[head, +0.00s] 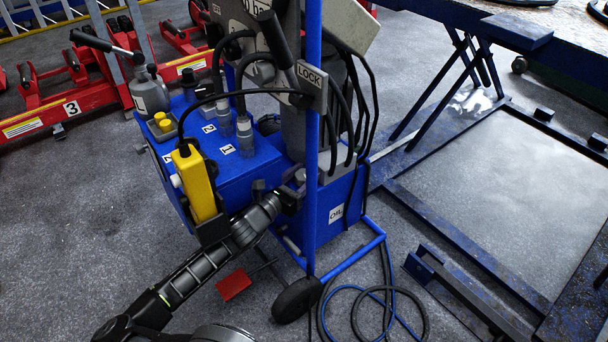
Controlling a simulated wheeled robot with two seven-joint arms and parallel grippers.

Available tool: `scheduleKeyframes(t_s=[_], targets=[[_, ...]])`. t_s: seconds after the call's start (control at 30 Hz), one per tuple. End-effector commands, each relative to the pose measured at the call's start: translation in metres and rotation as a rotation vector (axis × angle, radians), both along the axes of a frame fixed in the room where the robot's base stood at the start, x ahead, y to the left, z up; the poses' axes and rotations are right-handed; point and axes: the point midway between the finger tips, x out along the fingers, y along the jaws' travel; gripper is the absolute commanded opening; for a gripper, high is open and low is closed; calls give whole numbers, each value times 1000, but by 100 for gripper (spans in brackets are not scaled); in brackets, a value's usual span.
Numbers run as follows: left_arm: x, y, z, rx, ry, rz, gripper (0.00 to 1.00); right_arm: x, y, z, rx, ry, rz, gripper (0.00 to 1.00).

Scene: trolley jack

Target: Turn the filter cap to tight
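A blue wheeled cart (236,170) stands in the middle of the head view, with a lower blue tank marked OIL (352,190) at its right. A small grey round part (300,175) shows at the tank's upper left and looks like the filter cap, but it is partly hidden. My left gripper (293,191) is right at this part, its arm reaching up from the lower left. Its fingers are dark and small here, so I cannot tell whether they are closed on the cap or only beside it. My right gripper is not in view.
A blue upright post (312,130) with a LOCK plate (309,74) rises close by my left gripper. A yellow pendant (197,186) hangs on the cart's near side. Hoses (385,318) lie on the floor. Red jacks (100,85) stand behind; a blue lift frame (470,260) is at right.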

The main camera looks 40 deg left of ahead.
Motion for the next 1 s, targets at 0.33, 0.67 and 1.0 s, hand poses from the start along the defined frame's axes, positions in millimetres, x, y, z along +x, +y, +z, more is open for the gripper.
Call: scheduleKeyframes(t_s=[0.33, 0.67, 1.0], targets=[[1, -2, 0, 2, 3, -30, 7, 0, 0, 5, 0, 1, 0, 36], [0, -2, -1, -1, 0, -139, 7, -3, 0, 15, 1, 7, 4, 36], [0, -2, 0, -1, -1, -137, 59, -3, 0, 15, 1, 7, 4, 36]])
